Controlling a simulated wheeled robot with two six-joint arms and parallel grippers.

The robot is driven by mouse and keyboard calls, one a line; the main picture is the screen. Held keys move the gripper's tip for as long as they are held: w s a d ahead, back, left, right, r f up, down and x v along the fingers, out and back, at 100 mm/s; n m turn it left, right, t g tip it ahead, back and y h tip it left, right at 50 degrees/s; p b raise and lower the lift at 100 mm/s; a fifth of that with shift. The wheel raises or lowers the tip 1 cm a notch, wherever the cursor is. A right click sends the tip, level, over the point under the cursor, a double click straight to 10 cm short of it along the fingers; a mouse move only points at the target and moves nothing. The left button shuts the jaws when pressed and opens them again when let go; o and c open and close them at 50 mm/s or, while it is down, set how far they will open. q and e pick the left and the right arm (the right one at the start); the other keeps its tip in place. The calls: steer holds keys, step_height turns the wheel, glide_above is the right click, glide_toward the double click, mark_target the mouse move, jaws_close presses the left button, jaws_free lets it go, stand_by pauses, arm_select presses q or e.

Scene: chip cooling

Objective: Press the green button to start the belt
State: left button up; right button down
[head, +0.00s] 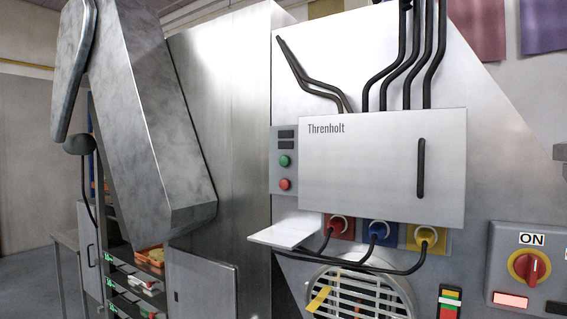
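A green button (285,161) sits on a narrow grey control panel (285,208) at the left side of a pale metal cabinet marked "Threnholt" (380,165). A red button (285,184) is just below it, and two small dark displays are above it. The green button is unobstructed in the head view. Neither of my grippers is in view. No belt can be made out for certain.
A white shelf (287,231) juts out below the panel. Red, blue and yellow sockets (380,232) with black cables sit under the cabinet. A red-and-yellow rotary switch (529,266) marked ON is at right. A large slanted metal housing (150,120) stands at left.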

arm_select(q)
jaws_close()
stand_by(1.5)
